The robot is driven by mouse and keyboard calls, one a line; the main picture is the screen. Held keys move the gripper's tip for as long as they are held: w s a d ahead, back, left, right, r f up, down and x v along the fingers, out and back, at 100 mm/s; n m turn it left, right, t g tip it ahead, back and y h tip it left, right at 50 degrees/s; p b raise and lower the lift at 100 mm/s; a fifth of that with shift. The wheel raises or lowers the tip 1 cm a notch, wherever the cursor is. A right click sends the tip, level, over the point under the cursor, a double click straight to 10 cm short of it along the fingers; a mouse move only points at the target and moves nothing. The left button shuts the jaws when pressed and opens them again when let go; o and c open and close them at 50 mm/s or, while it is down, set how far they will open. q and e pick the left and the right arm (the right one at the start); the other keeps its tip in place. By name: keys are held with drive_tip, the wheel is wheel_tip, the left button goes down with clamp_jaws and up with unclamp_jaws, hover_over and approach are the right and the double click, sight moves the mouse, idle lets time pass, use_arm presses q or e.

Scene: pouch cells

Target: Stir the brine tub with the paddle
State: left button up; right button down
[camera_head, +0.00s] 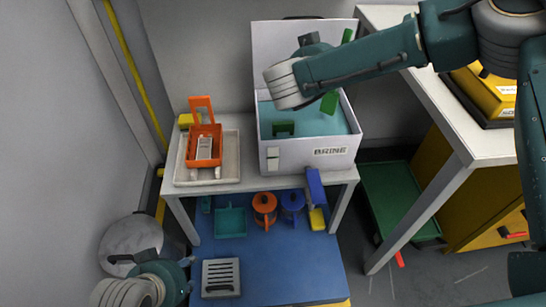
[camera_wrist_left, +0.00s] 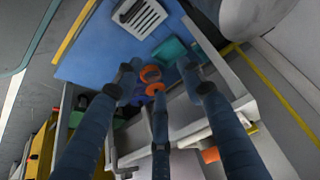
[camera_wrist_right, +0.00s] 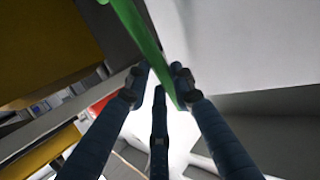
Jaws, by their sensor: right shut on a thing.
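The brine tub (camera_head: 285,158) is a white box marked BRINE with its lid raised, holding teal liquid (camera_head: 300,118), on the low bench. In the right wrist view my right gripper (camera_wrist_right: 160,82) is shut on the green paddle (camera_wrist_right: 138,30). In the head view my right wrist hangs over the tub and hides those fingers. The paddle's lower green part (camera_head: 329,103) shows below the wrist at the liquid; whether it dips in is unclear. My left gripper (camera_wrist_left: 162,76) has its fingers spread and empty, low at the left, in front of the bench.
A pale tray (camera_head: 230,173) with an orange basket (camera_head: 204,150) stands left of the tub. A green piece (camera_head: 284,128) shows inside the tub. A taller table (camera_head: 482,148) stands at the right.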

drive_tip(key=shift+r, duration=0.25)
wheel_tip(320, 180, up, 2)
drive_tip(key=shift+r+p, duration=0.1)
drive_tip(key=shift+p, duration=0.7)
drive_tip(key=shift+r, duration=0.15)
use_arm(q)
drive_tip(key=shift+g, duration=0.9)
drive_tip(key=s, duration=0.2)
drive_tip(key=s+a, duration=0.1)
drive_tip(key=s, duration=0.1)
drive_tip(key=shift+s+r, duration=0.1)
drive_tip(key=shift+d, duration=0.1)
